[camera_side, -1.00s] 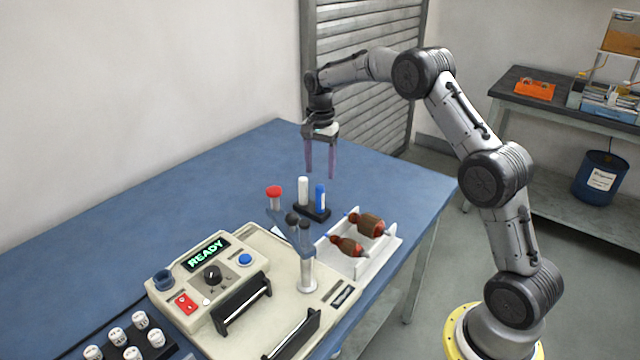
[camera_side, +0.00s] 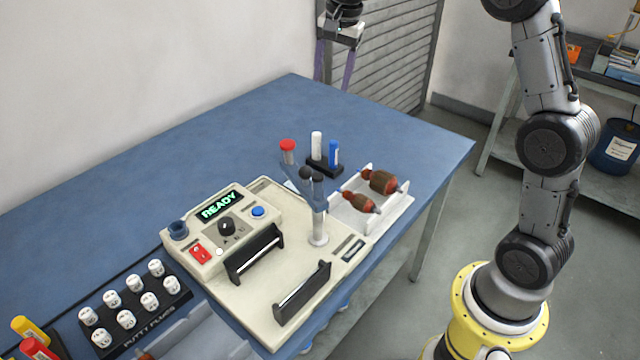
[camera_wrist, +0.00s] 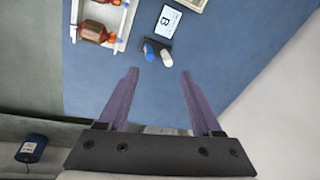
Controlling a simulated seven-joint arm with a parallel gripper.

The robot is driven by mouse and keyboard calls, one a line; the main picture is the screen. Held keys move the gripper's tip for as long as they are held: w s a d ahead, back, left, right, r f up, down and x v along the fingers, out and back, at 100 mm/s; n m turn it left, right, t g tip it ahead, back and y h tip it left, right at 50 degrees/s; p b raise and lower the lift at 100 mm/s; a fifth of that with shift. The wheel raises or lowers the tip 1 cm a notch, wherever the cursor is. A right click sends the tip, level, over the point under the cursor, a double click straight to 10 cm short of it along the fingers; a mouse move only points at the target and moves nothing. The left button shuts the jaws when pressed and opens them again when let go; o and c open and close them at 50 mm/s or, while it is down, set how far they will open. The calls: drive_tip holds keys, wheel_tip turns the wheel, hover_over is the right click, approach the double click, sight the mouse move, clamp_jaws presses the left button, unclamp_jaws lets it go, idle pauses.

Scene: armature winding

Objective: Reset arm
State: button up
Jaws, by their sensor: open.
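My gripper (camera_side: 334,66) is at the top of the side view, raised above the far part of the blue table, with its jaws apart and nothing between them. In the wrist view my gripper (camera_wrist: 158,75) shows two purple fingers spread wide over bare table. The winding machine (camera_side: 255,300) sits on the table with its display reading READY. Two armatures with copper-brown windings, the farther one (camera_side: 381,182) and the nearer one (camera_side: 358,201), lie in a white tray (camera_side: 400,213) to its right. The armatures also show in the wrist view (camera_wrist: 95,31).
A dark holder (camera_side: 325,168) carries a white and a blue tube, with a red-capped item (camera_side: 288,150) beside it. A rack of several white putty plugs (camera_side: 130,318) stands at the front left. A shutter stands behind, and a shelf with a blue bin is at right.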

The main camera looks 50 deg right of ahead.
drive_tip(key=s+a+r+n+t, duration=0.15)
drive_tip(key=s+a+r, duration=0.25)
drive_tip(key=s, duration=0.4)
drive_tip(key=s+a+r+n+t, duration=0.1)
drive_tip(key=s+a+r+n, duration=0.25)
drive_tip(key=s, duration=0.45)
drive_tip(key=s+a+f+n, duration=0.2)
drive_tip(key=s+f+n, duration=0.7)
drive_tip(key=s, duration=0.6)
wheel_tip(320, 180, down, 2)
drive_tip(key=shift+a+t, duration=0.25)
drive_tip(key=shift+t, duration=0.1)
